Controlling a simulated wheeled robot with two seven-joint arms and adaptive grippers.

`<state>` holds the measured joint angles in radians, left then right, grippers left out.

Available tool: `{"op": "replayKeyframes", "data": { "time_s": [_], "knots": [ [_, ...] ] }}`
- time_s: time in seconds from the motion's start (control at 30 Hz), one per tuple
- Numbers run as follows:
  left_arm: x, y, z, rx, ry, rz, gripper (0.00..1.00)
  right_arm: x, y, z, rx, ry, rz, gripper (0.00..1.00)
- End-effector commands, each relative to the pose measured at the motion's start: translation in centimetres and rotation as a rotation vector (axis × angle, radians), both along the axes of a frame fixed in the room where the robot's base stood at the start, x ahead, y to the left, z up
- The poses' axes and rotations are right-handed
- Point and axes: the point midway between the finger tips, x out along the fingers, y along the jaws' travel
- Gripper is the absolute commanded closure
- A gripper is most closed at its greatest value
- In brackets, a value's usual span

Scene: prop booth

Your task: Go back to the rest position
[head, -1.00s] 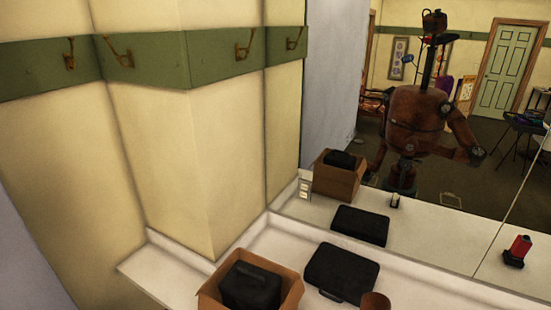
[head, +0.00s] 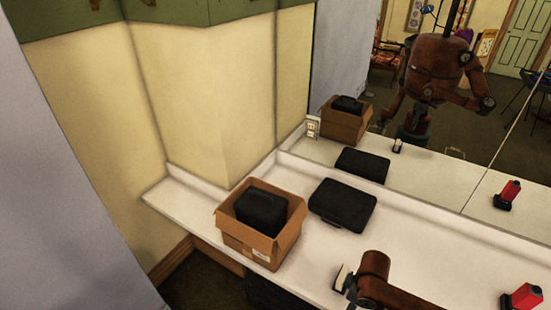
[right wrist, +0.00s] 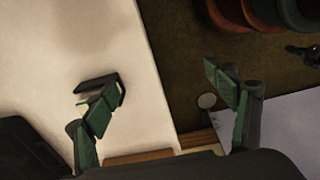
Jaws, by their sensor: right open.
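My right gripper (right wrist: 160,105) is open and empty in the right wrist view. Its two green-and-dark fingers are wide apart, one over the white counter (right wrist: 90,30) and one over the dark floor. A small black-and-white item (right wrist: 104,86) shows at the left fingertip; I cannot tell if they touch. In the head view, a rust-brown arm link of mine reaches over the counter (head: 310,262) at the bottom, beside the small item (head: 342,278). Its fingers are not clearly seen there. My left gripper is not identifiable in either view.
An open cardboard box (head: 262,250) holding a black case (head: 262,208) stands on the counter. A flat black case (head: 343,204) lies beside it. A red-and-black device (head: 524,298) is at lower right. A mirror (head: 350,105) backs the counter; a wall corner (head: 205,100) rises left.

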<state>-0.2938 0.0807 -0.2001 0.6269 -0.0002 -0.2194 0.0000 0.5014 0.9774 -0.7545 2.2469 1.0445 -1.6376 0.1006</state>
Motion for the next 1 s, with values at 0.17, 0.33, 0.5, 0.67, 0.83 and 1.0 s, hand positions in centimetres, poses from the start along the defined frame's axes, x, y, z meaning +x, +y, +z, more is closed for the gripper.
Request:
{"op": "replayKeyframes", "data": {
  "time_s": [0.17,0.33,0.5,0.67,0.83,1.0],
  "knots": [
    [0.2,0.0,0.0,0.000,-0.001,-0.001,1.00,-1.0,2.2,-1.4,0.063,-0.028,-0.016,0.21],
    [-1.3,0.1,-0.1,0.001,0.016,0.002,1.00,-2.0,4.2,-2.5,0.137,-0.072,-0.066,0.21],
    [-1.5,0.1,-0.1,0.001,0.020,0.003,1.00,-3.7,5.4,-3.8,0.231,-0.135,-0.203,0.21],
    [-1.4,0.0,-0.1,0.001,0.019,0.003,1.00,-6.0,3.0,-5.0,0.268,-0.202,-0.427,0.21],
    [-1.2,0.0,-0.1,0.000,0.015,0.003,1.00,-9.4,-1.6,-6.3,0.229,-0.242,-0.652,0.21],
    [-0.8,-0.1,-0.1,-0.001,0.011,0.002,1.00,-13.2,-5.7,-7.2,0.161,-0.256,-0.816,0.21]
  ]
}}
